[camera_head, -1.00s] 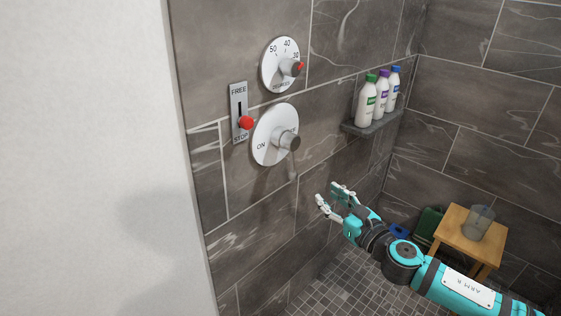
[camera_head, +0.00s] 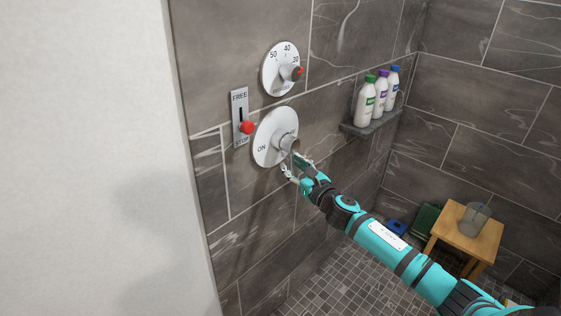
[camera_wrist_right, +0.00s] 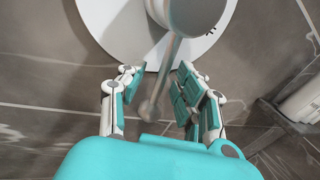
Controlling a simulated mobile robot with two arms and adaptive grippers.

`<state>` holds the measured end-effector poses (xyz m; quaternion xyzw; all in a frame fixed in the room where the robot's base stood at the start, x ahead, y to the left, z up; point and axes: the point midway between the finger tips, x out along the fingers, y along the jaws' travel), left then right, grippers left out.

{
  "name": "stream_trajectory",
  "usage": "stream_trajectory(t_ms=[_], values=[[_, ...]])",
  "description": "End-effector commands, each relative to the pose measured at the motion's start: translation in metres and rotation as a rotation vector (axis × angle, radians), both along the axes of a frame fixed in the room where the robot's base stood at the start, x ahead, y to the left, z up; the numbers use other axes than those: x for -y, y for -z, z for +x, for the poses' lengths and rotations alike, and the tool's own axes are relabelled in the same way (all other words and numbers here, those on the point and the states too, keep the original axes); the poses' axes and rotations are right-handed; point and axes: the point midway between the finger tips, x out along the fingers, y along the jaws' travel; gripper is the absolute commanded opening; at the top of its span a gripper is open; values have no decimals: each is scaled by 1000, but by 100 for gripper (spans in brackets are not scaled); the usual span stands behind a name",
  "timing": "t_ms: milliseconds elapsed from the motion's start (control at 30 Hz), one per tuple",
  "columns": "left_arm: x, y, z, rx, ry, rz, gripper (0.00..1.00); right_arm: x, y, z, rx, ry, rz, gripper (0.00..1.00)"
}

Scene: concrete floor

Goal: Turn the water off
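The water control is a round white plate (camera_head: 268,138) marked ON at its left, on the tiled wall. Its grey knob (camera_head: 289,144) has a thin lever hanging down. The right wrist view shows the knob (camera_wrist_right: 192,14) and the lever (camera_wrist_right: 160,82), tilted slightly toward the lower left. My right gripper (camera_head: 296,165) is just below the knob. In the right wrist view the gripper (camera_wrist_right: 155,82) is open, one finger on each side of the lever, with gaps visible. The plate's right-hand lettering is partly hidden by the knob. My left gripper is out of view.
A temperature dial (camera_head: 282,69) sits above, and a FREE/STOP slider with a red handle (camera_head: 248,128) is at the left. Bottles (camera_head: 381,94) stand on a wall shelf (camera_head: 371,126) to the right. A wooden stool (camera_head: 452,226) holds a clear container (camera_head: 474,219).

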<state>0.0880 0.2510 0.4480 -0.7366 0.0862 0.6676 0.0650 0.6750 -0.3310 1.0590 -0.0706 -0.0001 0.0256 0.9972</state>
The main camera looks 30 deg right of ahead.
Motion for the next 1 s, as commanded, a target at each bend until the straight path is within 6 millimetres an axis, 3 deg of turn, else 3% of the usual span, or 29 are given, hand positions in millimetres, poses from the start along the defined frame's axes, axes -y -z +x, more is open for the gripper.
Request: stream_trajectory(t_ms=[400,667,1000], values=[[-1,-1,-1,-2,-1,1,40,-1,0,9,0,-1,2,33],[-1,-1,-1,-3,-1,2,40,-1,0,9,0,0,2,0],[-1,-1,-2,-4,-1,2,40,-1,1,9,0,0,1,0]])
